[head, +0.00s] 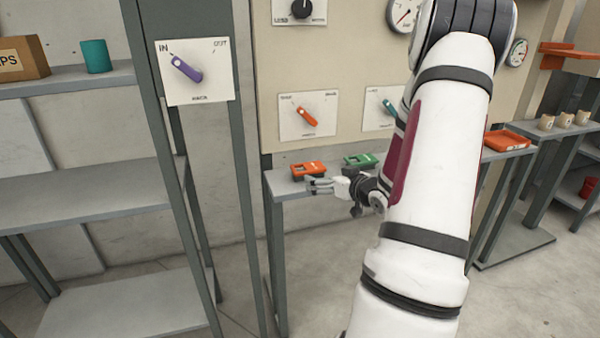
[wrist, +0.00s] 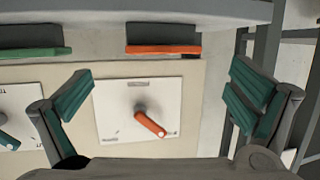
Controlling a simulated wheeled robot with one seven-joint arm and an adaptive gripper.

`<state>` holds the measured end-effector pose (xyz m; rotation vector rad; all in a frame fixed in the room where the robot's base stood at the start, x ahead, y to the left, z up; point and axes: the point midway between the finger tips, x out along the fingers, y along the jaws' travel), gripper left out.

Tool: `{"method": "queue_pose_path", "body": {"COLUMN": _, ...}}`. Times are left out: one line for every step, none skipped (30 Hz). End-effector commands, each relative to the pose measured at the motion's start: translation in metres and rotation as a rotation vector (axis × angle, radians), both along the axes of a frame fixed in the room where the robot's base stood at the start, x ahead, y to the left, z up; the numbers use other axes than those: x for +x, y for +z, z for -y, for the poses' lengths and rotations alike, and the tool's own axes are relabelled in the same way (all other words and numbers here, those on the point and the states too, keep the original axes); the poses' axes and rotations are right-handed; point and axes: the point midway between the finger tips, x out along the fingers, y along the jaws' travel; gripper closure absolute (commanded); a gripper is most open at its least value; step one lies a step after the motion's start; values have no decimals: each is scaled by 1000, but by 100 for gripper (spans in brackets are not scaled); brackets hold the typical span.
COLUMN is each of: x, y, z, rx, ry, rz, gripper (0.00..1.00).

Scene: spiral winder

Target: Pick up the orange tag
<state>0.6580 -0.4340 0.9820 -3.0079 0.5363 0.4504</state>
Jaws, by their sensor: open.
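The orange tag (head: 308,169), a small flat block with a dark part, lies on the narrow grey shelf (head: 284,190) below the wall panel. In the wrist view the orange tag (wrist: 163,50) shows edge-on near the top, dark part against the shelf. A green tag (head: 360,160) lies to its right in the head view and shows at left in the wrist view (wrist: 34,53). My gripper (head: 312,185) is at the shelf's front edge, close to the orange tag. Its teal-padded fingers (wrist: 163,77) are spread wide, with nothing between them.
The panel behind has an orange-handled dial (head: 306,115) and a teal-handled dial (head: 389,107). A grey post (head: 240,150) and a shelf rack (head: 90,200) stand left of the shelf. An orange tray (head: 506,140) is at right, beyond my arm.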

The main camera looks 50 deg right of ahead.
Motion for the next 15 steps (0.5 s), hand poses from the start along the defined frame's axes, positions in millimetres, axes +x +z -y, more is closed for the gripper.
{"method": "queue_pose_path", "body": {"x": 11, "y": -4, "z": 2, "rx": 1, "ry": 3, "rz": 0, "gripper": 0}}
{"method": "queue_pose_path", "body": {"x": 16, "y": -6, "z": 5, "rx": 0, "ry": 3, "rz": 0, "gripper": 0}}
{"method": "queue_pose_path", "body": {"x": 23, "y": -8, "z": 7, "rx": 0, "ry": 3, "rz": -1, "gripper": 0}}
{"method": "queue_pose_path", "body": {"x": 28, "y": -10, "z": 9, "rx": 0, "ry": 2, "rz": 0, "gripper": 0}}
{"method": "queue_pose_path", "body": {"x": 33, "y": -11, "z": 11, "rx": 1, "ry": 2, "rz": -1, "gripper": 0}}
{"method": "queue_pose_path", "body": {"x": 39, "y": -13, "z": 13, "rx": 0, "ry": 2, "rz": -1, "gripper": 0}}
{"method": "queue_pose_path", "body": {"x": 43, "y": -14, "z": 14, "rx": 0, "ry": 2, "rz": -1, "gripper": 0}}
{"method": "queue_pose_path", "body": {"x": 46, "y": -15, "z": 15, "rx": 0, "ry": 2, "rz": -1, "gripper": 0}}
{"method": "queue_pose_path", "body": {"x": 49, "y": -16, "z": 17, "rx": -1, "ry": 0, "rz": -1, "gripper": 0}}
{"method": "queue_pose_path", "body": {"x": 51, "y": -17, "z": 18, "rx": 0, "ry": 0, "rz": -2, "gripper": 0}}
{"method": "queue_pose_path", "body": {"x": 53, "y": -17, "z": 19, "rx": 0, "ry": -1, "rz": -2, "gripper": 0}}
{"method": "queue_pose_path", "body": {"x": 54, "y": -18, "z": 19, "rx": 0, "ry": -1, "rz": -3, "gripper": 0}}
{"method": "queue_pose_path", "body": {"x": 56, "y": -18, "z": 20, "rx": 1, "ry": -1, "rz": -3, "gripper": 0}}
{"method": "queue_pose_path", "body": {"x": 57, "y": -18, "z": 20, "rx": 0, "ry": 0, "rz": -2, "gripper": 0}}
{"method": "queue_pose_path", "body": {"x": 60, "y": -19, "z": 21, "rx": 0, "ry": 0, "rz": -2, "gripper": 0}}
